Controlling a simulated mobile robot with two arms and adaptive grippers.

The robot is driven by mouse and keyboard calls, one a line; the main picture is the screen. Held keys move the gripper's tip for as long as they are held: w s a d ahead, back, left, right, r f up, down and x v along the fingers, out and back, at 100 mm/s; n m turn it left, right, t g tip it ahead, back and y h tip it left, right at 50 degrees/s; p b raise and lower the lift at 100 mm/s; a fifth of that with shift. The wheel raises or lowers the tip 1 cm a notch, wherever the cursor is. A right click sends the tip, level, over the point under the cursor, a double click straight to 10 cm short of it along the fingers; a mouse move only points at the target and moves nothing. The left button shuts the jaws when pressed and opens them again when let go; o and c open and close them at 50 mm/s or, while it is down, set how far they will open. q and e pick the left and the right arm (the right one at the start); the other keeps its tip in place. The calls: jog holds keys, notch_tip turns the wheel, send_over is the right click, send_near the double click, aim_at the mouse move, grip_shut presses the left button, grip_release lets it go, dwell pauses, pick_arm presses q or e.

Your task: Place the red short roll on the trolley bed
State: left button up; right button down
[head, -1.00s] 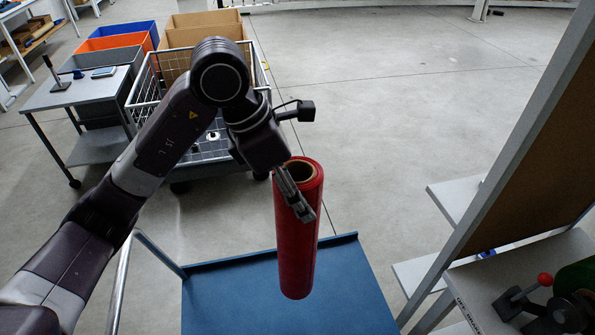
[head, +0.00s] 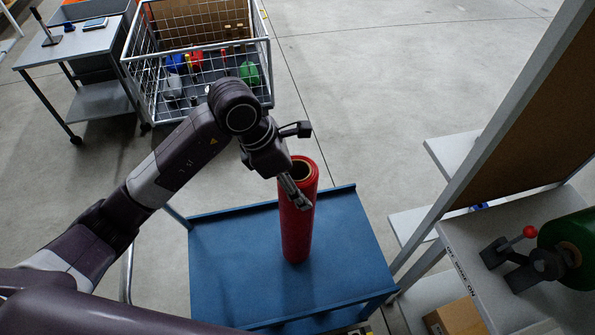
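The red short roll (head: 297,225) is an upright red cylinder with a hollow core at its top. In the head view it is over the blue trolley bed (head: 235,265), with its lower end in front of the bed's surface. I cannot tell whether it touches the bed. My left gripper (head: 297,195) is at the roll's upper part and appears shut on its wall, with one finger on the near outer side. The other finger is hidden. My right gripper is not in view.
A wire cage cart (head: 195,62) with several coloured items stands beyond the trolley. A grey side table (head: 75,45) is at the upper left. At the right stand a bench (head: 480,262) with a red-knobbed lever and a green roll, and a slanted board frame (head: 450,205).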

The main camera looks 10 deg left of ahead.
pick_arm(q)
jog(key=shift+w+d+f, duration=0.1)
jog(key=shift+w+f, duration=0.05)
jog(key=shift+f, duration=0.25)
jog(key=o, duration=1.6)
jog(key=shift+f, duration=0.3)
jog(key=o, duration=0.5)
jog(key=shift+s+r, duration=0.1)
jog(key=shift+s, duration=0.1)
jog(key=shift+c, duration=0.2)
jog(key=shift+r, duration=0.1)
